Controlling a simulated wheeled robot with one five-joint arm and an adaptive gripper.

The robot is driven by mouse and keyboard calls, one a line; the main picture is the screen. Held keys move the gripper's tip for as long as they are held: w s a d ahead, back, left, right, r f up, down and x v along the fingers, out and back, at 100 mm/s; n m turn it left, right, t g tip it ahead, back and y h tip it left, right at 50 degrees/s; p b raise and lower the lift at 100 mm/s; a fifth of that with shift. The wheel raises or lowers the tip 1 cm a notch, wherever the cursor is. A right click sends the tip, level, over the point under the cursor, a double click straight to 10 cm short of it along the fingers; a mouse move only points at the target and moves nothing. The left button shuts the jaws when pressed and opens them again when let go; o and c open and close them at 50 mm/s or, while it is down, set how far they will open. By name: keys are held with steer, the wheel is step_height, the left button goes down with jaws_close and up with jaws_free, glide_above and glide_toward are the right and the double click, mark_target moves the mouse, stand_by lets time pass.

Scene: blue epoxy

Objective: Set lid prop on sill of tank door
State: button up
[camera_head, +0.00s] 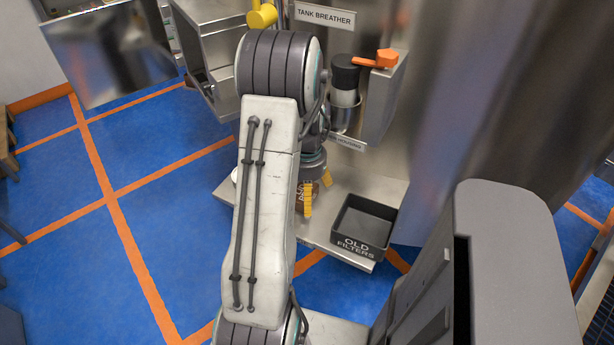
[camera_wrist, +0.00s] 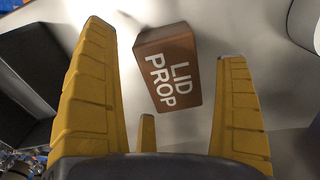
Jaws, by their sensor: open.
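The lid prop (camera_wrist: 178,52) is a brown block with white lettering. In the wrist view it lies on a pale metal surface between my open gripper's (camera_wrist: 165,42) two yellow fingers, with a gap to the right finger. I cannot tell whether it touches either finger. In the head view my gripper (camera_head: 318,190) points down over a metal shelf (camera_head: 345,181), and a brown piece of the lid prop (camera_head: 299,188) shows beside the fingers, mostly hidden by my arm. I cannot make out the tank door's sill for sure.
A dark tray (camera_head: 365,242) marked OLD FILTERS stands on the shelf, right of my gripper. Above are a filter housing (camera_head: 345,90), an orange handle (camera_head: 377,60) and a TANK BREATHER label (camera_head: 325,14). A metal cabinet (camera_head: 213,45) stands at upper left. Blue floor (camera_head: 70,240) lies open at left.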

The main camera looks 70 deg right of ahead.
step_height(320, 180, up, 12)
steer(key=w+a+r+n, duration=0.2)
steer(key=w+a+n, duration=0.25)
steer(key=w, duration=0.35)
steer(key=w+a+r+n+t+h, duration=0.1)
steer(key=w+a+r+n, duration=0.25)
steer(key=w+a, duration=0.65)
steer(key=s+a+n+t, duration=0.1)
steer(key=a+n, duration=0.5)
steer(key=a, duration=0.5)
steer(key=s+a+n+t, duration=0.1)
steer(key=a+n, duration=0.4)
steer(key=a, duration=0.6)
steer(key=shift+s+f+n+y+b, duration=0.25)
steer(key=shift+s+n+y+b, duration=0.2)
steer(key=shift+s, duration=0.3)
steer(key=shift+o, duration=0.7)
steer(key=shift+s+a+f+n, duration=0.15)
steer(key=shift+s+a+n, duration=0.25)
steer(key=shift+a, duration=0.25)
